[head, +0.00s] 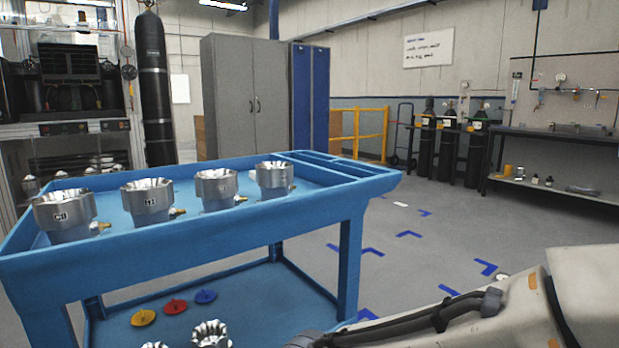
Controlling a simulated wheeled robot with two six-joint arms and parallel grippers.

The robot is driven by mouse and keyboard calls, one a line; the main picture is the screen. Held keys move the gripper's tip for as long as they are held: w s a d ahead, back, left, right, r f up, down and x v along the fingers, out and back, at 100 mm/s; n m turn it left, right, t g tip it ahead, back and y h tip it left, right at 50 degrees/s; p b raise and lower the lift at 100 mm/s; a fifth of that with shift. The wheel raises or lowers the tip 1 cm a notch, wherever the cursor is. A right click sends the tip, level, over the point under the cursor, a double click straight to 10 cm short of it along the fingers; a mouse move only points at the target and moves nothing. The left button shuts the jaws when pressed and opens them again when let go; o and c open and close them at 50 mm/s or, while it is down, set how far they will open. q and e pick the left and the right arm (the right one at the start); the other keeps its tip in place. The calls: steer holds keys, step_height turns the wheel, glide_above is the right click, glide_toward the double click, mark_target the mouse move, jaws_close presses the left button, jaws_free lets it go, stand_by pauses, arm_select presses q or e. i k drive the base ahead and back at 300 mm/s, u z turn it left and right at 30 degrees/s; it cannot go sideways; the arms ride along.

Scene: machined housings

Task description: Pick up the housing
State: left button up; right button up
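Several silver machined housings stand upright in a row on the top tray of a blue cart (190,232). The leftmost housing (66,212) and the second housing (147,200) carry dark markings. The third housing (217,188) and the rightmost housing (274,178) stand further right. Brass fittings stick out at their sides. Two more silver housings (211,335) show partly on the lower shelf, cut off by the bottom edge. My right arm comes in at the lower right, but its gripper is not visible. My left gripper is out of view.
Yellow, red and blue discs (175,306) lie on the cart's lower shelf. The cart has raised rims and a corner leg (349,262). Open floor (440,235) lies to its right. A grey cabinet (245,100) and a workbench (560,150) stand further back.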

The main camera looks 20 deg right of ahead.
mark_target(275, 179)
steer(key=z, duration=2.45)
steer(key=i, duration=1.8)
steer(key=u, duration=3.15)
